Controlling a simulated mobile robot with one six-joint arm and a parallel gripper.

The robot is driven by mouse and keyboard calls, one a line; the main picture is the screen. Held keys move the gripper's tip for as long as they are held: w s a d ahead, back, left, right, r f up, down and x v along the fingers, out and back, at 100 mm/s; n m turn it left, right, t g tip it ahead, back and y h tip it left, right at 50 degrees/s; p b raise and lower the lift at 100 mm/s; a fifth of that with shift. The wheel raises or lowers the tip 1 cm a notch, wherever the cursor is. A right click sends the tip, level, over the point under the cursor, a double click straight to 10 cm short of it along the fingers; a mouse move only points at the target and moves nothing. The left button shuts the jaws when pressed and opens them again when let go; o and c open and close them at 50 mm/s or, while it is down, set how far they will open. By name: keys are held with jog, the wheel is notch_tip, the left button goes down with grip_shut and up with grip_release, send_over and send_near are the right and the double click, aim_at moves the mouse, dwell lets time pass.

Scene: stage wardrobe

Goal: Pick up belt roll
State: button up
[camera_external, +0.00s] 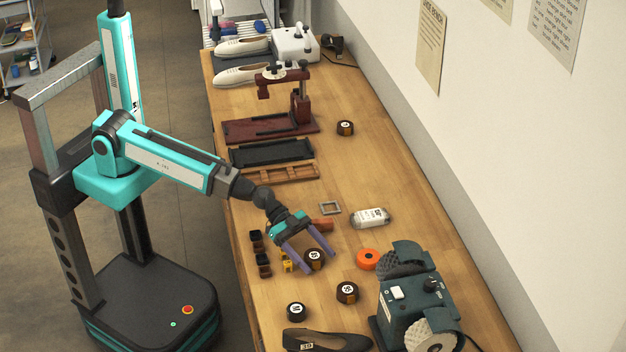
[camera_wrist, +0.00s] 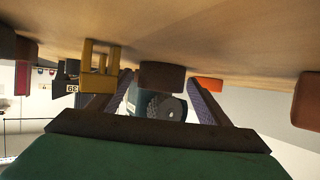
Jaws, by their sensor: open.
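A dark brown belt roll with a round white label (camera_external: 314,259) lies on the wooden bench. My gripper (camera_external: 320,264) reaches down to it with two purple fingers, one on either side. The fingers are open and I see no clear contact with the roll. In the wrist view, where the bench top is at the top of the picture, a brown roll (camera_wrist: 162,76) sits between the tips of my fingers (camera_wrist: 160,88). Similar labelled rolls lie nearby, one to the lower right (camera_external: 347,292), one in front (camera_external: 297,311) and one farther back (camera_external: 345,128).
An orange roll (camera_external: 368,259) lies right of my gripper, near a green buffing machine (camera_external: 408,310). A yellow piece (camera_external: 287,262) stands close to my left finger. A dark shoe (camera_external: 328,341) is at the front. A white bottle (camera_external: 371,217) and grey square frame (camera_external: 330,208) lie behind.

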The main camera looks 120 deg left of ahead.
aim_at(315, 256)
dwell(0.6)
jog(key=c, duration=1.2)
jog(key=shift+r+b, duration=0.8)
jog(key=shift+r, duration=4.2)
